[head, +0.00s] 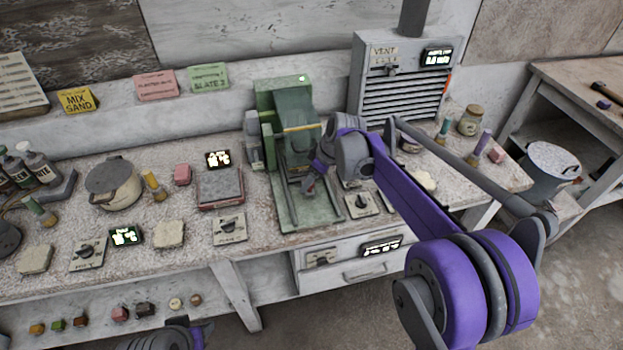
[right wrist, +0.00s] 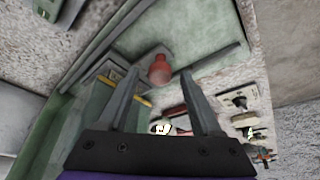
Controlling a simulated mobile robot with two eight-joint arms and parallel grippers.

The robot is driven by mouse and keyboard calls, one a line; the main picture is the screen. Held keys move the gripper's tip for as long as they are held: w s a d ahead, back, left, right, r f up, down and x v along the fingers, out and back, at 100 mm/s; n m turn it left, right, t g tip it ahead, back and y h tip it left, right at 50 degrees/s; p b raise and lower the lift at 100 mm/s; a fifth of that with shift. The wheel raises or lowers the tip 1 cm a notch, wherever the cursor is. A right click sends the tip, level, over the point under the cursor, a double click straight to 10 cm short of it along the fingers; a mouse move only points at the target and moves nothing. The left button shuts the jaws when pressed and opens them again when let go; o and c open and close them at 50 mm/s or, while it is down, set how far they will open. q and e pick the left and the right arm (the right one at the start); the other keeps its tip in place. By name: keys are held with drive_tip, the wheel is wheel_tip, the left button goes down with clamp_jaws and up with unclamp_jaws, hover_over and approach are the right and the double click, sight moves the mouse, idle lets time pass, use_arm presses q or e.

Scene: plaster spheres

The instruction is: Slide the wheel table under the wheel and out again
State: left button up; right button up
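The green machine (head: 285,110) stands on the bench, with a flat green base and rails (head: 288,205) in front. My right arm hides part of it, and I cannot make out the wheel clearly. My right gripper (head: 310,188) is low over the rails. In the right wrist view its two fingers (right wrist: 158,74) are apart, with a red knob (right wrist: 159,70) showing between their tips. The knob sits by a small grey plate, which looks like the wheel table (right wrist: 122,68). I cannot tell whether the fingers touch the knob. My left arm shows only partly at the bottom edge of the head view.
A grey slatted vent box (head: 400,85) stands behind right. A square grey-topped scale (head: 219,187) and a lidded pot (head: 114,184) stand left of the machine. A switch plate (head: 362,204) lies right of the base. A drawer (head: 350,272) is below the bench's front edge.

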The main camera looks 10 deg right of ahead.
drive_tip(key=v, duration=1)
drive_tip(key=shift+r, duration=0.4)
drive_tip(key=shift+s, duration=0.1)
